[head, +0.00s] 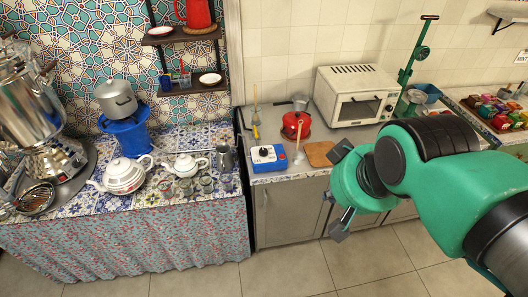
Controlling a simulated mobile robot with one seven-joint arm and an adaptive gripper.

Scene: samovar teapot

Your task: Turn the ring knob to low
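A small blue box (268,158) with a white face and a dark round knob (264,152) sits on the grey counter, near its front left. The knob's setting and labels are too small to read. A blue burner stand (128,132) carries a grey pot (116,98) on the tiled table; I cannot make out a knob on it. My gripper (333,190) is in front of the counter, right of and nearer than the blue box. Its fingers are spread, one up and one down, with nothing visible between them. It is apart from the box.
A white ladle-like tool (298,152), a red pot (296,126) and a wooden board (319,154) stand close right of the box. A toaster oven (354,98) is behind. Teapots and glasses crowd the left table (227,181). The floor (300,270) in front is clear.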

